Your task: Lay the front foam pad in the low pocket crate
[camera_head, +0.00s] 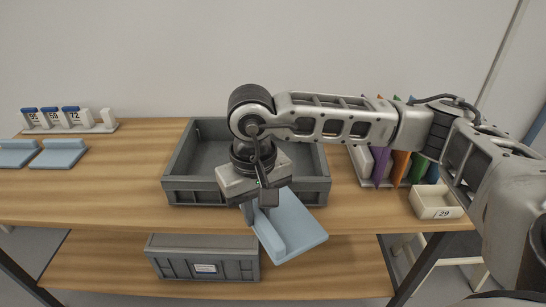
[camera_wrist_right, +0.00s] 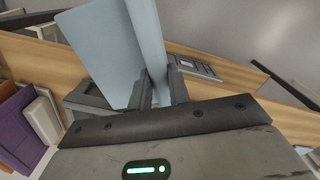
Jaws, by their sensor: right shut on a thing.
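A light blue foam pad (camera_head: 300,228) with a raised rib is in my right gripper (camera_head: 256,213). The jaws are shut on the rib, and the pad hangs tilted past the table's front edge, above the lower shelf. The pad also fills the upper middle of the right wrist view (camera_wrist_right: 100,55), between the fingers (camera_wrist_right: 160,95). A large open grey crate (camera_head: 190,192) stands on the tabletop behind my wrist. My left gripper is out of view.
Two more light blue pads (camera_head: 60,153) lie at the table's left. Behind them is a white rack with numbered tags (camera_head: 72,118). At the right are a rack of coloured dividers (camera_head: 399,165) and a white tray marked 29 (camera_head: 437,201). The lower shelf (camera_head: 330,275) is clear right of its crate.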

